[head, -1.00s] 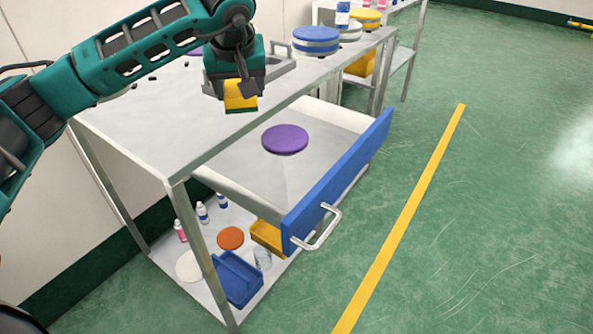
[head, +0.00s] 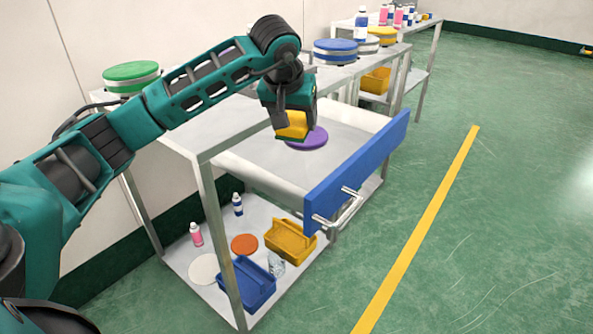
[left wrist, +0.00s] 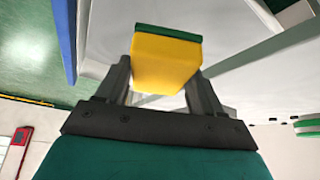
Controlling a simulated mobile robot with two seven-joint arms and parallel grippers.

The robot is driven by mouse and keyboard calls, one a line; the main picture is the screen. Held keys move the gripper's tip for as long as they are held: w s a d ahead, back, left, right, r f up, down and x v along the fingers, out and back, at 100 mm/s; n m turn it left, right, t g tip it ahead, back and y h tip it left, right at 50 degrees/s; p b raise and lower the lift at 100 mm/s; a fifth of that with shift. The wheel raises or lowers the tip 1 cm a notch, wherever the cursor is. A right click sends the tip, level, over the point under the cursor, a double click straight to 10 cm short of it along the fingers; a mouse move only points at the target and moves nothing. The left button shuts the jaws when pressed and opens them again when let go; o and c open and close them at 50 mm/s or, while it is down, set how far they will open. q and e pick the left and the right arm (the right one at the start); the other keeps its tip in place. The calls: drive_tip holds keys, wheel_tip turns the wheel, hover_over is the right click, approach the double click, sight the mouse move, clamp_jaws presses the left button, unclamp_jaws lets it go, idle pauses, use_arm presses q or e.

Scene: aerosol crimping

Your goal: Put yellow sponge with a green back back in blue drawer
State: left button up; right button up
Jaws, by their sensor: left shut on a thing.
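The yellow sponge (head: 291,126) is held in my left gripper (head: 290,118), over the open drawer and in front of a purple disc. In the left wrist view the sponge (left wrist: 162,65) sits between the two fingers, with its green back at the top. The drawer has a blue front (head: 357,172) with a metal handle (head: 338,209) and is pulled out from under the table. Its grey interior (head: 270,160) is mostly bare. The purple disc (head: 308,138) lies in it, partly hidden by the gripper. My right gripper is not in view.
The metal table top (head: 205,128) lies left of and behind the drawer. A green round lid (head: 131,76) and a blue one (head: 335,50) stand along the table. Below are a yellow bin (head: 290,241), a blue bin (head: 247,283) and small bottles. Open green floor lies to the right.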

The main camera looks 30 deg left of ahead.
use_arm(q)
wheel_tip(320, 180, down, 8)
drive_tip(key=shift+f+b, duration=0.15)
drive_tip(key=shift+b, duration=0.7)
wheel_tip(320, 180, down, 4)
drive_tip(key=shift+f+b, duration=0.1)
drive_tip(key=shift+b, duration=0.5)
drive_tip(key=shift+f, duration=0.25)
drive_tip(key=o, duration=1)
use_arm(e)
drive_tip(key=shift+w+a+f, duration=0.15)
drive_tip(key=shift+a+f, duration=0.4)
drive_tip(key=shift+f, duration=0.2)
